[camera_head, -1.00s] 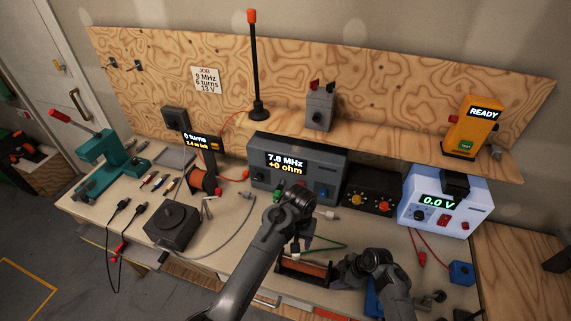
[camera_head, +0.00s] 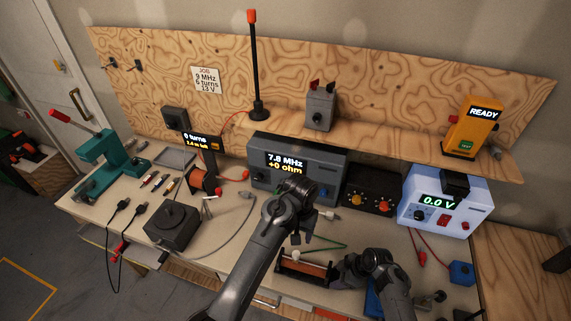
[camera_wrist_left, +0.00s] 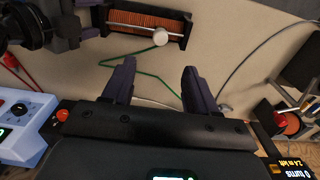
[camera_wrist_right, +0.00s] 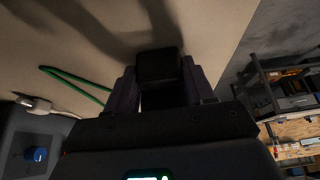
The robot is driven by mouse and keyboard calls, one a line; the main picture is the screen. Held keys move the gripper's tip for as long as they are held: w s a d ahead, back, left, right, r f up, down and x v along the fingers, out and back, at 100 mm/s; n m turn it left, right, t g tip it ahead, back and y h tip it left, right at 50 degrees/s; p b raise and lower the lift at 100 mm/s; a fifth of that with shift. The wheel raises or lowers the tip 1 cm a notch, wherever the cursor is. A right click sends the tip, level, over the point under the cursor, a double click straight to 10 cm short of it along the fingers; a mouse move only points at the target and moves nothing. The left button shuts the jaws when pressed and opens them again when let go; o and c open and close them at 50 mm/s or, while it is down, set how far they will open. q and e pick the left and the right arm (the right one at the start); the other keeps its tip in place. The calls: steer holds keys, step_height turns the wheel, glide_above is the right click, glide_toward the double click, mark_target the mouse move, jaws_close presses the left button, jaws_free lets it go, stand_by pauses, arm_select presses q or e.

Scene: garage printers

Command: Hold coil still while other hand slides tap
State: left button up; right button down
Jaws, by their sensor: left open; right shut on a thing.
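The coil (camera_head: 308,268) is a copper-coloured winding in a dark frame, lying on the bench near the front. It also shows at the top of the left wrist view (camera_wrist_left: 140,22). A pale round knob (camera_wrist_left: 160,37), apparently the tap, sits on the coil's near side toward its right end there. My right gripper (camera_head: 338,272) is at the coil's right end in the head view. In the right wrist view it is shut on a black block (camera_wrist_right: 157,66), seemingly the coil's end. My left gripper (camera_wrist_left: 154,74) is open and empty, short of the knob; its fingertips are largely hidden in the head view.
A green wire (camera_wrist_left: 140,70) runs on the bench beside the coil. Behind stand a grey meter (camera_head: 300,161) reading 7.8 MHz and +0 ohm, and a power supply (camera_head: 445,202) reading 0.0 V. A dark block (camera_head: 172,226) stands to the left. Bare bench (camera_head: 225,255) lies left of the coil.

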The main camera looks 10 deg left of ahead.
arm_select(q)
steer(key=shift+c, duration=0.5)
steer(key=shift+f, duration=0.15)
steer(key=w+a+f+t+h, duration=0.25)
steer(key=w+f+t, duration=0.3)
steer(key=f, duration=0.45)
steer(key=t, duration=1.2)
glide_toward(295, 259)
steer(key=w, duration=0.1)
steer(key=shift+w+d+f, duration=0.1)
steer(key=shift+w+d, duration=0.1)
steer(key=shift+w, duration=1.25)
steer(key=shift+w+d+f, duration=0.1)
steer(key=shift+w+d, duration=0.15)
steer(key=shift+w, duration=1.15)
steer(key=shift+w+d, duration=0.2)
steer(key=shift+w, duration=1.25)
